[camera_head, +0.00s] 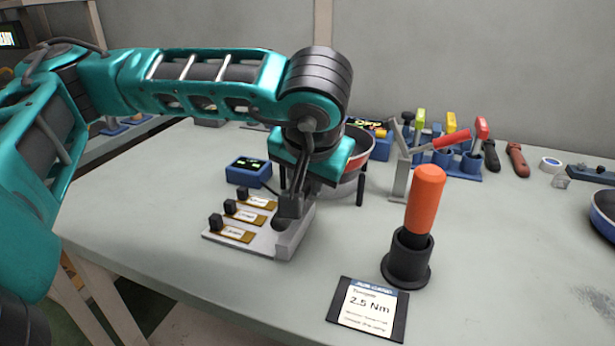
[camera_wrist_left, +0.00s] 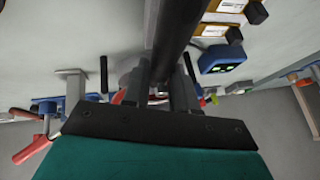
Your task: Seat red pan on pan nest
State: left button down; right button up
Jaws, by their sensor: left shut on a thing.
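The red pan (camera_head: 352,176) shows partly behind my left wrist in the head view, with a red rim and a lighter side. My left gripper (camera_head: 292,205) points down in front of it and is shut on its dark handle, which runs between the fingers in the left wrist view (camera_wrist_left: 180,30). Black upright posts of the pan nest (camera_head: 361,190) stand by the pan; one also shows in the left wrist view (camera_wrist_left: 103,72). My wrist hides much of the pan and nest, so I cannot tell whether the pan rests fully between the posts. My right gripper is out of view.
A blue pan (camera_head: 604,214) is at right.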

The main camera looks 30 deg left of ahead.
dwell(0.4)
pick_arm(q)
jog(key=shift+f+b, duration=0.25)
jog(key=shift+b, duration=0.15)
jog(key=shift+f+b, duration=0.75)
jog(key=shift+f, duration=0.05)
jog(key=c, duration=1.1)
grip_release()
jog(key=shift+r, duration=0.1)
jog(key=o, duration=0.3)
